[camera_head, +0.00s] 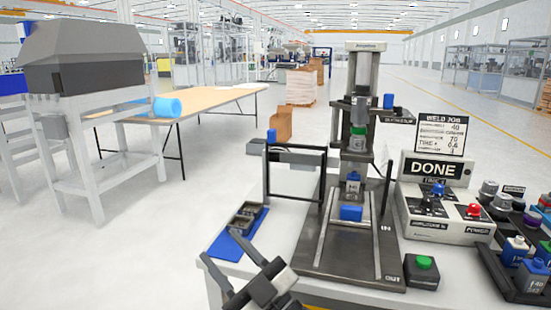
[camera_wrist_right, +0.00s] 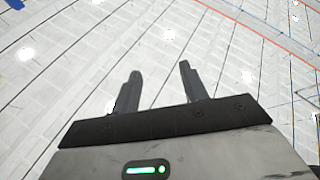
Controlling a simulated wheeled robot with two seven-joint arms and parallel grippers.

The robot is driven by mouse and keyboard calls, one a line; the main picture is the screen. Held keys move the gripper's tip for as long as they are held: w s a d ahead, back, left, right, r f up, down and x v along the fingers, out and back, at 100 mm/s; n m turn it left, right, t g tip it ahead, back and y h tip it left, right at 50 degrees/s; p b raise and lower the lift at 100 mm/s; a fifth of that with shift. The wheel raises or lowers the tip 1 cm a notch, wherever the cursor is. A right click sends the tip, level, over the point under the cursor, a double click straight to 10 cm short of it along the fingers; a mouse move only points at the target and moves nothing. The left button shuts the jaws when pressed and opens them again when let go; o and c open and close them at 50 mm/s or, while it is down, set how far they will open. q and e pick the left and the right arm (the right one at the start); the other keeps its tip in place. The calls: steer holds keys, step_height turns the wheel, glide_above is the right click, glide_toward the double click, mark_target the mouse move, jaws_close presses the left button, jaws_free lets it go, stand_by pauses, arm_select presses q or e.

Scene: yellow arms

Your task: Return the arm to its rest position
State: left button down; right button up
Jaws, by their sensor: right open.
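My right gripper (camera_head: 262,272) is at the bottom of the head view, in front of the workbench's near left edge. Its fingers point up and stand apart. In the right wrist view the two fingers (camera_wrist_right: 159,80) are spread with nothing between them. Behind them is only a pale panelled surface with bright spots, which looks like the ceiling. The gripper appears clear of the objects on the bench. My left gripper is not in view.
The workbench (camera_head: 235,268) bears a press (camera_head: 354,150), a blue tray (camera_head: 236,243), a control box reading DONE (camera_head: 433,169), a green button (camera_head: 425,263) and several small parts at right. A wooden table (camera_head: 222,100) stands behind.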

steer(key=s+d+f+m+t+h, duration=0.1)
steer(key=d+f+m+t+h, duration=0.1)
steer(key=d+f+m+h, duration=0.8)
steer(key=s+d+f+m+g+h, duration=0.1)
steer(key=s+d+f+g+h, duration=0.1)
steer(key=s+d+f, duration=0.3)
steer(key=s+d+f+m+g+h, duration=0.1)
steer(key=s+d+f+g+h, duration=0.2)
steer(key=s+d+f, duration=0.3)
steer(key=s+f+g, duration=0.1)
steer(key=s+f, duration=0.4)
steer(key=f, duration=0.2)
steer(key=shift+s+d+m, duration=0.2)
steer(key=shift+d+m, duration=0.1)
